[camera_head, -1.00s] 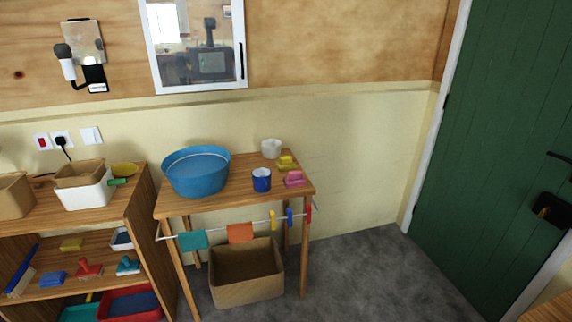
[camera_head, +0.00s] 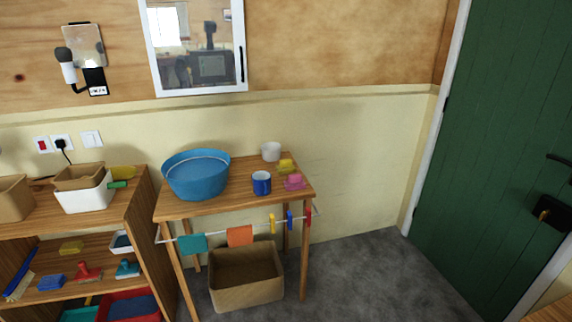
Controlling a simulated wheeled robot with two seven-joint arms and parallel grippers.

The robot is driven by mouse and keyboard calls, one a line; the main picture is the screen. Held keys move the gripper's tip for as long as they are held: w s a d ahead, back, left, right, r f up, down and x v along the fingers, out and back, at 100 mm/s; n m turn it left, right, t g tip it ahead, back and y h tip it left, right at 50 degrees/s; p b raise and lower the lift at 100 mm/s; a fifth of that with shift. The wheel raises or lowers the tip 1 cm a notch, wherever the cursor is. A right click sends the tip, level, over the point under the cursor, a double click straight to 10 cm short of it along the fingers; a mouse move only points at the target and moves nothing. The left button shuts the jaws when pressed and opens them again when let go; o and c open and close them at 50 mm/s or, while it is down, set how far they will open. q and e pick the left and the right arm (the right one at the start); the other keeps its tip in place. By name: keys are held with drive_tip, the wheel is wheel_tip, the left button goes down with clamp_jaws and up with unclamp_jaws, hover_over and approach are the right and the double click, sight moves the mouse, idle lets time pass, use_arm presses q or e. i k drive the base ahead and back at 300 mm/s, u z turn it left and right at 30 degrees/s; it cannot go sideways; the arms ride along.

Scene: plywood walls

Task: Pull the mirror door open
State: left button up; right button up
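The mirror door (camera_head: 203,54) is on the wall at the upper left of centre, in a white frame whose top is cut off by the picture edge. It looks shut, flat against the wall. A dark vertical handle (camera_head: 241,64) sits on its right side. The glass reflects a bright window and a dark stove-like shape. Neither of my grippers is in the head view.
A wooden table (camera_head: 228,190) stands below the mirror, holding a blue basin (camera_head: 196,174), a blue mug (camera_head: 261,183) and a white cup (camera_head: 271,151). A shelf unit (camera_head: 137,204) is at left. A green door (camera_head: 498,150) is at right. Grey floor (camera_head: 356,270) is clear between.

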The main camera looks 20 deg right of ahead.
sight(194, 48)
drive_tip(key=z, duration=0.2)
drive_tip(key=i, duration=1.35)
drive_tip(key=z, duration=1.05)
